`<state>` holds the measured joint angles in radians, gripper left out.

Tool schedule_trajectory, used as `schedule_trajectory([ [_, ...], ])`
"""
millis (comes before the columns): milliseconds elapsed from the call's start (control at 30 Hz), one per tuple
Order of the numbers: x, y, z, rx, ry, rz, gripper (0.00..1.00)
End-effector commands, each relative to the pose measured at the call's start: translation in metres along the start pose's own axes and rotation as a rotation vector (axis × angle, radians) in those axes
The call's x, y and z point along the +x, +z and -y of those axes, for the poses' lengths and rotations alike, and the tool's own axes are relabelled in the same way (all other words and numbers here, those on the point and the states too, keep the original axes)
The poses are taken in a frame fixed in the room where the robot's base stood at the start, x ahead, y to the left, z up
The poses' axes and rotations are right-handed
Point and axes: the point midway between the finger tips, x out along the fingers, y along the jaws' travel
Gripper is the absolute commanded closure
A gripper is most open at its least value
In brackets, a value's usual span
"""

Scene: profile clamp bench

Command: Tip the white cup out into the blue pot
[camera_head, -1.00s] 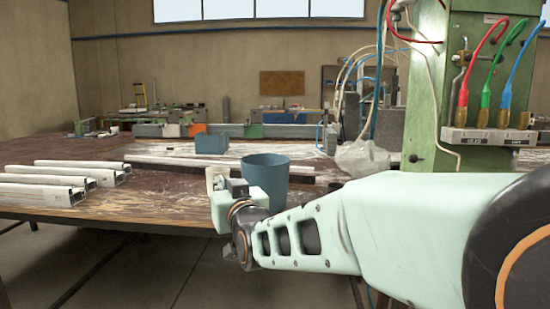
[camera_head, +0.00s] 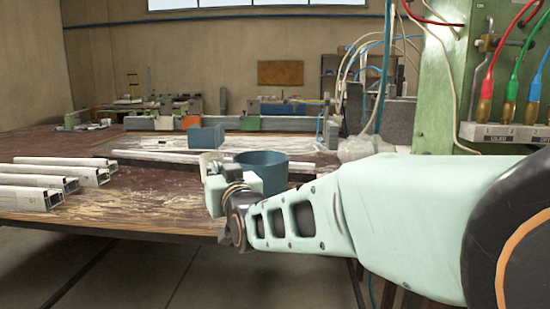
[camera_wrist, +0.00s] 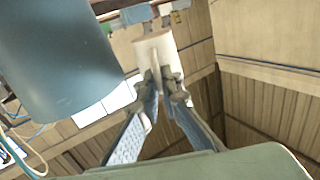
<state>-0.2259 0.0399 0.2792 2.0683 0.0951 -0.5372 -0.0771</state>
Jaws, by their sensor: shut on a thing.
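The blue pot (camera_head: 264,168) stands on the brown bench, its lower part hidden behind my arm. In the wrist view the pot (camera_wrist: 60,55) fills the upper left, close beside the cup. My gripper (camera_head: 213,178) is just left of the pot. It is shut on the white cup (camera_head: 210,162), which shows as a small pale shape with its top around the height of the pot's rim. In the wrist view my fingers (camera_wrist: 163,82) close on the cup (camera_wrist: 158,52). The cup's contents cannot be seen.
Several pale metal profiles (camera_head: 40,184) lie at the bench's left. A blue block (camera_head: 205,138) stands behind the pot. A green column (camera_head: 440,110) with hoses and coloured leads rises at right. The bench front (camera_head: 140,205) left of my gripper is clear.

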Motion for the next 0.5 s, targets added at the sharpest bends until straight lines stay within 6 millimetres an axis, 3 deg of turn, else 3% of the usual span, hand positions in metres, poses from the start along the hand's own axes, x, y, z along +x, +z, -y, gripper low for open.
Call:
schedule_trajectory([
  [500, -0.001, -0.007, -0.015, 0.161, 0.007, -0.004, 1.0],
])
